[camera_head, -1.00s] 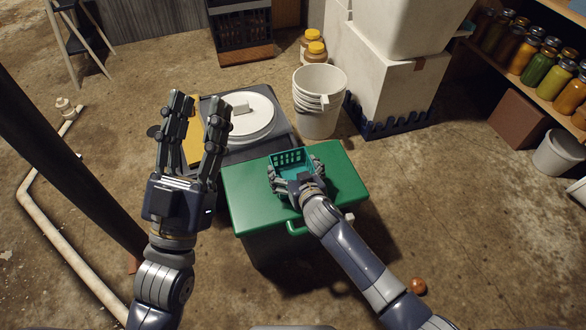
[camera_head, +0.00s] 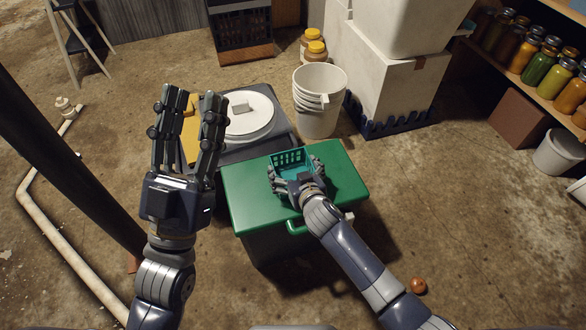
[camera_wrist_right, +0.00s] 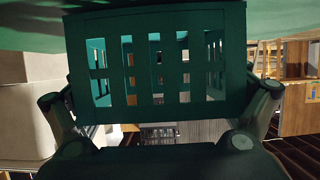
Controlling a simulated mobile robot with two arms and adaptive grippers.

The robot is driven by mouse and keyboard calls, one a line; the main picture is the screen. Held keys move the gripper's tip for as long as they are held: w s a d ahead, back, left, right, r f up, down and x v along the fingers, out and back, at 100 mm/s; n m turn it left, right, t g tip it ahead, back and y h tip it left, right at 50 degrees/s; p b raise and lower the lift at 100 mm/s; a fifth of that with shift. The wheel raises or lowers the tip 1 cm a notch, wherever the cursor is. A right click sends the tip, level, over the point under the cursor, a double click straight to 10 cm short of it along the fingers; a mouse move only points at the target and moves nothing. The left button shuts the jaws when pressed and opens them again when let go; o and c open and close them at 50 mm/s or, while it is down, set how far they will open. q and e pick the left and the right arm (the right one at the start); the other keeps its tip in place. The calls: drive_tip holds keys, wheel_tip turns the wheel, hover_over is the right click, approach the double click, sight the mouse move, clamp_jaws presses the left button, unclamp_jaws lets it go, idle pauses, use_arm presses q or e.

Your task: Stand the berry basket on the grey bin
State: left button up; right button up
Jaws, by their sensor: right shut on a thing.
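The berry basket (camera_head: 289,158) is a small teal-green openwork basket, upright over the green lid of the grey bin (camera_head: 340,180). My right gripper (camera_head: 296,176) is shut on the basket, with a finger on each side of it. In the right wrist view the basket (camera_wrist_right: 160,60) fills the middle between the fingers. Whether its bottom touches the lid cannot be told, as the hand hides its near side. My left gripper (camera_head: 190,105) is open and empty, raised to the left of the bin, its fingers pointing away from me.
Behind the bin is a dark bin with a white round lid (camera_head: 262,112) on it. Stacked white buckets (camera_head: 318,105) stand behind right, beside white boxes (camera_head: 390,80). Shelves of jars (camera_head: 540,62) are at far right. A small orange-brown round thing (camera_head: 418,285) lies on the floor.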

drive_tip(key=shift+f, duration=0.1)
drive_tip(key=o, duration=0.7)
drive_tip(key=shift+s, duration=0.1)
drive_tip(key=v, duration=1.1)
drive_tip(key=shift+s+d, duration=0.15)
drive_tip(key=shift+s, duration=0.2)
